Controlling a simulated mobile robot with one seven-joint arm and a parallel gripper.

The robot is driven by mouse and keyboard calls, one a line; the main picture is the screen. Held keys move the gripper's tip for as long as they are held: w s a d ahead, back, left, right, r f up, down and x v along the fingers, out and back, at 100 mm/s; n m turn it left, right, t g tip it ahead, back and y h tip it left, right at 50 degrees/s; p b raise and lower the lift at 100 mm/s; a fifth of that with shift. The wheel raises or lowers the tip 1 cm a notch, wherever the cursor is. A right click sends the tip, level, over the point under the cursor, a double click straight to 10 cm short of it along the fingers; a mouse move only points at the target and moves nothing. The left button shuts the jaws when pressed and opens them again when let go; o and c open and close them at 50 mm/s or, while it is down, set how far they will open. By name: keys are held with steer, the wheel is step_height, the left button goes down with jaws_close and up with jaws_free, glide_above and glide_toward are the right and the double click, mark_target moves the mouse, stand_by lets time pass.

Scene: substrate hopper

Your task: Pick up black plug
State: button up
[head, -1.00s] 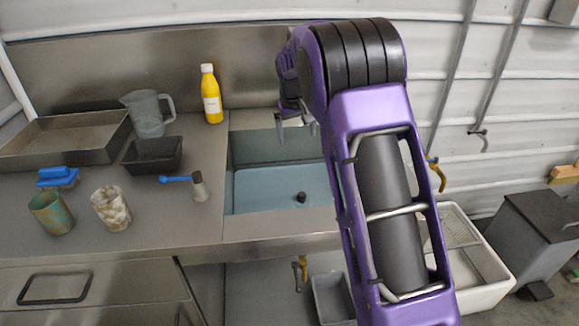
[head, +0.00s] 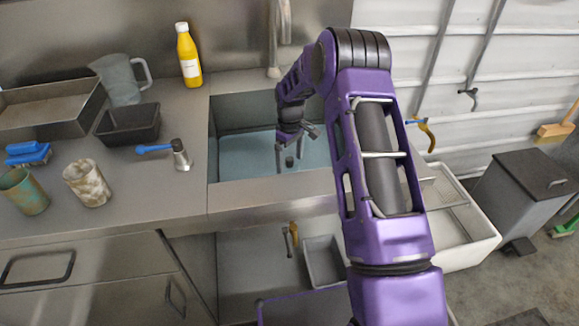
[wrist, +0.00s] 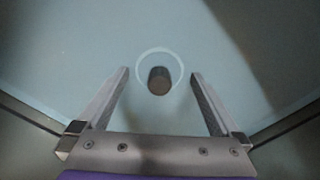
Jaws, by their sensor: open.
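The black plug (head: 290,161) stands on the floor of the sink basin (head: 240,165). In the wrist view the plug (wrist: 159,80) is a short dark cylinder inside a pale ring, between and slightly beyond the fingertips. My gripper (head: 296,150) points down into the basin above the plug, its two fingers apart with nothing between them. In the wrist view my gripper (wrist: 160,75) has a finger on each side of the plug, with clear space on both sides. I cannot tell the exact height left between the fingertips and the plug.
The basin walls and front counter edge (head: 270,203) surround my gripper. The faucet (head: 277,40) stands behind the basin. A yellow bottle (head: 189,57), a grey jug (head: 121,79), a black tray (head: 129,124) and a blue-handled tool (head: 178,154) sit on the counter at left.

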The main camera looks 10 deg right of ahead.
steer(key=shift+f, duration=0.5)
steer(key=c, duration=1.4)
steer(key=shift+w+r, duration=0.1)
